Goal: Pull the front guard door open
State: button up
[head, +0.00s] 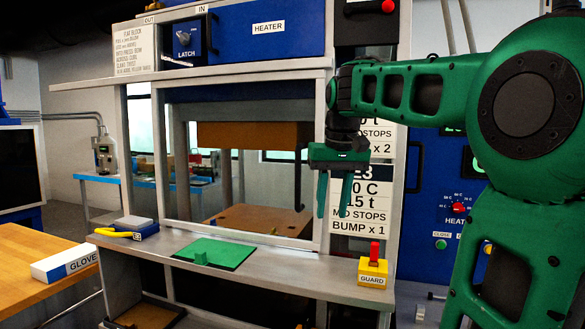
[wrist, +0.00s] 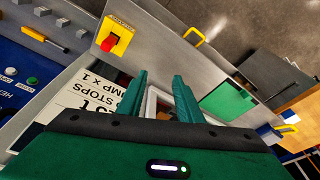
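The front guard door (head: 237,237) is a pale grey frame around a clear window on the press front, and it looks shut. A black upright bar handle (head: 298,180) shows near its right side. My gripper (head: 334,205) hangs fingers down, right of the handle and in front of the door's right edge in the head view. Its two green fingers are apart with nothing held. In the wrist view my gripper (wrist: 158,82) has part of a pale frame (wrist: 155,104) showing between the fingers; I cannot tell how far beyond them it lies. The handle is not clear there.
A yellow guard switch box with a red lever (head: 373,268) stands on the shelf (head: 290,275), right of the door. A green mat (head: 215,253) and yellow-handled tool (head: 118,233) lie further left on it. Placards (head: 347,215) stand behind my gripper. A glove box (head: 65,263) sits on the wooden table.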

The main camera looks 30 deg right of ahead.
jog(key=n+t, duration=0.1)
jog(key=t, duration=0.1)
send_near(299, 157)
notch_tip(299, 157, down, 2)
jog(key=shift+n+h, duration=0.3)
jog(key=x, duration=1)
jog(key=shift+w+a, duration=0.15)
jog(key=shift+w, duration=0.25)
